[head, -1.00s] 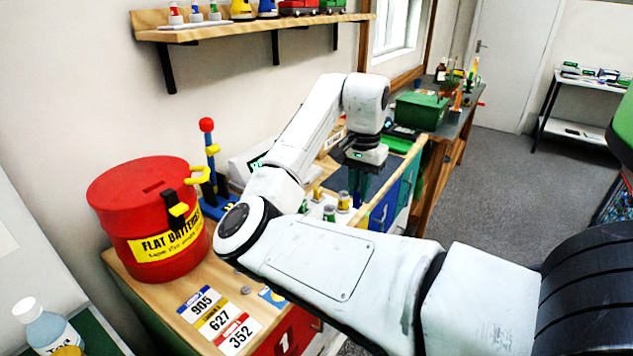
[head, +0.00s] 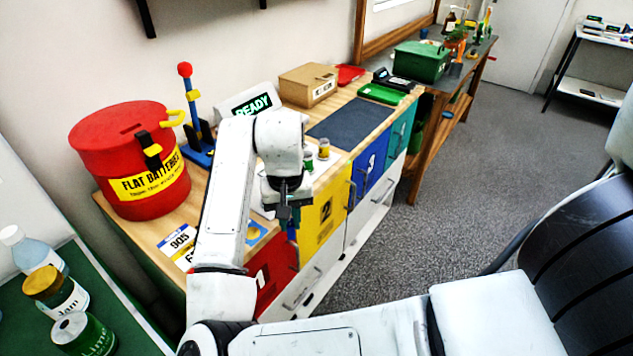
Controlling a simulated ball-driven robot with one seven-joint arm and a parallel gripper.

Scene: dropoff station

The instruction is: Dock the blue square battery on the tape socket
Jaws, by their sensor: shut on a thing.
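My gripper (head: 286,214) points down in front of the yellow drawer, near the counter's front edge. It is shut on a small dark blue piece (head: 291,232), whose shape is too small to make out. It is held apart from the counter top. Small batteries with coloured tops (head: 323,149) stand on a white piece behind my wrist, partly hidden by it. A blue card with a yellow mark (head: 257,233) lies at the counter's front edge, left of my gripper. I cannot make out which thing is the tape socket.
A red flat-battery bin (head: 130,165) stands at the counter's left end, beside a blue stand with a red ball (head: 186,70). A sign reads READY (head: 253,105). A dark mat (head: 350,125), cardboard box (head: 308,84) and green tray (head: 382,94) lie to the right.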

